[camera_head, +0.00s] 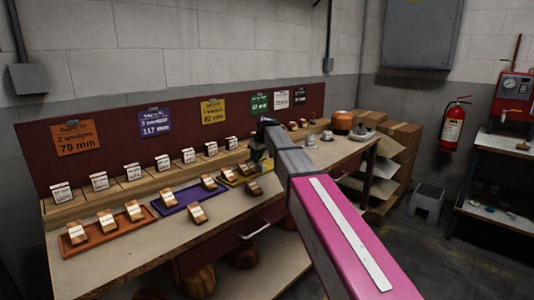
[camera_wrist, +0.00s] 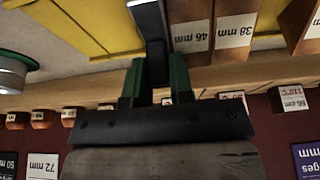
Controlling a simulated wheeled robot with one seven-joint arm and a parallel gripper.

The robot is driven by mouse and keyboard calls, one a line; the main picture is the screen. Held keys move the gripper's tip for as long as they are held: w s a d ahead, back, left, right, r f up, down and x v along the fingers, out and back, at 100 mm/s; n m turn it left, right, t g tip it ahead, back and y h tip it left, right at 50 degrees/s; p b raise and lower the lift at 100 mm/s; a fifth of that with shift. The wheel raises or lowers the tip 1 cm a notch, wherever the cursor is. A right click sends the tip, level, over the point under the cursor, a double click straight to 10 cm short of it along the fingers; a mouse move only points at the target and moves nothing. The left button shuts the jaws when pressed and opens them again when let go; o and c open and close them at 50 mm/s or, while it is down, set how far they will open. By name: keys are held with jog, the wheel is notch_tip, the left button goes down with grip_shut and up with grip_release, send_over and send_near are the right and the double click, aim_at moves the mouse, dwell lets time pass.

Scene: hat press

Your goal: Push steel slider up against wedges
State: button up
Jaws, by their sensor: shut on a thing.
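My gripper (camera_wrist: 157,85) has green fingers closed on a dark grey steel bar, which I take to be the steel slider (camera_wrist: 150,22). The bar runs from between the fingers out over the yellow tray (camera_wrist: 75,28) in the wrist view. Wooden wedges labelled 46 mm (camera_wrist: 192,25) and 38 mm (camera_wrist: 235,22) stand just right of the bar. I cannot tell whether the bar touches the nearer wedge. In the head view my gripper (camera_head: 258,152) is small and dark above the back of the yellow tray (camera_head: 233,182); the slider is not clear there.
An orange tray (camera_head: 88,240) and a purple tray (camera_head: 165,210) with wooden wedges lie left on the bench. Labelled blocks line the wooden ledge (camera_head: 130,187) behind. A metal cup-like piece (camera_wrist: 12,75) is left in the wrist view. A drawer handle (camera_head: 255,229) sticks out in front.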

aim_at(246, 164)
jog(key=s+a, duration=0.3)
jog(key=shift+s+a, duration=0.35)
jog(key=shift+s, duration=0.05)
jog(key=o, duration=0.8)
jog(key=v, duration=1)
jog(key=shift+r, duration=0.4)
jog(key=shift+s+d, duration=0.1)
